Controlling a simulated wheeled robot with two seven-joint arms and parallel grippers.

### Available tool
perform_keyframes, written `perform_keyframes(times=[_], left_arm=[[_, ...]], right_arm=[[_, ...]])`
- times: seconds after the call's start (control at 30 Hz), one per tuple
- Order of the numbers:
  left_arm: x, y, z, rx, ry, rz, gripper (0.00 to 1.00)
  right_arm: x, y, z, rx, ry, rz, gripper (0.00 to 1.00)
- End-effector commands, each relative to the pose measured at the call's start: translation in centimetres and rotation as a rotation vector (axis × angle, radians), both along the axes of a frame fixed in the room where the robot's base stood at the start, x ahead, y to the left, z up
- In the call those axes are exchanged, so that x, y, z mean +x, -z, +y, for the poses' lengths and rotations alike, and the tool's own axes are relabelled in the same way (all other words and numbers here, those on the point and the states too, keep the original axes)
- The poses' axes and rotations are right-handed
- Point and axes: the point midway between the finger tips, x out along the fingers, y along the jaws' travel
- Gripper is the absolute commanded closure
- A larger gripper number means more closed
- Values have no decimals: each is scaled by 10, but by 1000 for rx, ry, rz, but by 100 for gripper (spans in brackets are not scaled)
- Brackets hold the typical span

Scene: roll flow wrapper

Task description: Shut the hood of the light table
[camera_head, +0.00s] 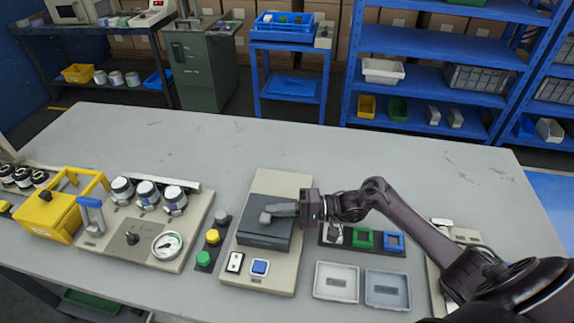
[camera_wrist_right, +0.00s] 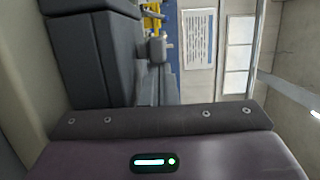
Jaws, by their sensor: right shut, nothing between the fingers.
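The light table (camera_head: 282,184) is a beige unit on the grey bench, with a dark grey hood (camera_head: 262,241) over its middle. In the head view the hood looks low on the base, but I cannot tell whether it is fully down. My right gripper (camera_head: 274,213) is shut and empty. It reaches in from the right at the rear part of the hood, and I cannot tell whether it touches it. A dark grey block fills the upper left of the right wrist view; I cannot tell what it is. My left gripper is not in view.
A white switch (camera_head: 235,262) and a blue button (camera_head: 260,267) sit at the light table's front. Left are a column of coloured buttons (camera_head: 212,236) and a gauge unit (camera_head: 130,240). Right are a dark block holder (camera_head: 363,248) and two trays (camera_head: 337,283). The bench behind is clear.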

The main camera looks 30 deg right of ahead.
Motion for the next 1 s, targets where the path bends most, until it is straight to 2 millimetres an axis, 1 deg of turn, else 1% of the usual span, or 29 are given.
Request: perform_keyframes(times=[0.03,0.3,0.43,0.57,0.7,0.8,0.9,1.0], left_arm=[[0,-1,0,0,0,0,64],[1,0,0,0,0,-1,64],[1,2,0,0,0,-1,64],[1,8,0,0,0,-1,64],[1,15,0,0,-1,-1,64],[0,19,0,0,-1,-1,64],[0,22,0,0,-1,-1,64],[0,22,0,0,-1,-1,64]], right_arm=[[-3,1,3,3,-8,5,100],[-4,3,4,3,-11,9,100],[-6,5,0,2,-12,11,100],[-12,7,-17,-1,-9,10,100],[-20,6,-41,0,-5,7,100],[-26,6,-56,0,-4,5,100],[-29,4,-66,2,-3,4,100],[-30,3,-71,3,-2,1,100]])
